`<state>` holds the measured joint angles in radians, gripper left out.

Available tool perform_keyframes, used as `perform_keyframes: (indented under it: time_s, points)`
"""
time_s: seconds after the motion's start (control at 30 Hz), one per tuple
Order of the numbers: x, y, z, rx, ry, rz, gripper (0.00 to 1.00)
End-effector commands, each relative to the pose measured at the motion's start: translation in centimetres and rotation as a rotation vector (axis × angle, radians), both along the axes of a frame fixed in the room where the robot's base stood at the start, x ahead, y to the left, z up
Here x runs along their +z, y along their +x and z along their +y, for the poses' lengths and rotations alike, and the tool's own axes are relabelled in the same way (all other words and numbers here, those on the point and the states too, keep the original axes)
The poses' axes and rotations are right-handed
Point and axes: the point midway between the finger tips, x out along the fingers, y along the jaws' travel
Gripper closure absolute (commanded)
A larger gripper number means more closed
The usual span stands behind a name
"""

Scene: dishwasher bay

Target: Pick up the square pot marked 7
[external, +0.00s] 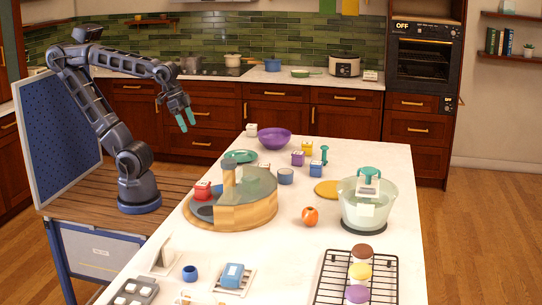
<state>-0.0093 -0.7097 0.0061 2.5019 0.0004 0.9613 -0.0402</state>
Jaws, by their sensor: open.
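A purple bowl (274,138), a glass bowl with a teal-handled lid (367,205), an orange fruit (310,216) and a wire rack (330,280) also occupy the island (290,250).

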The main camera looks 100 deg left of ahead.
Motion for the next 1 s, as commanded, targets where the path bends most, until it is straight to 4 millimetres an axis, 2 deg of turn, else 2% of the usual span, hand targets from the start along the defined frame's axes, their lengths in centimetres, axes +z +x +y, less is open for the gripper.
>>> perform_keyframes:
  time_s: [0.3, 0.5, 0.73, 1.0]
  points:
    - [2.6, 7.9, 2.4, 0.221, -0.072, 0.063, 0.24]
    - [3.3, 13.2, 4.5, 0.369, -0.113, 0.099, 0.24]
    - [3.1, 19.5, 7.4, 0.54, -0.157, 0.139, 0.24]
    - [1.4, 26.6, 11.6, 0.743, -0.201, 0.183, 0.24]
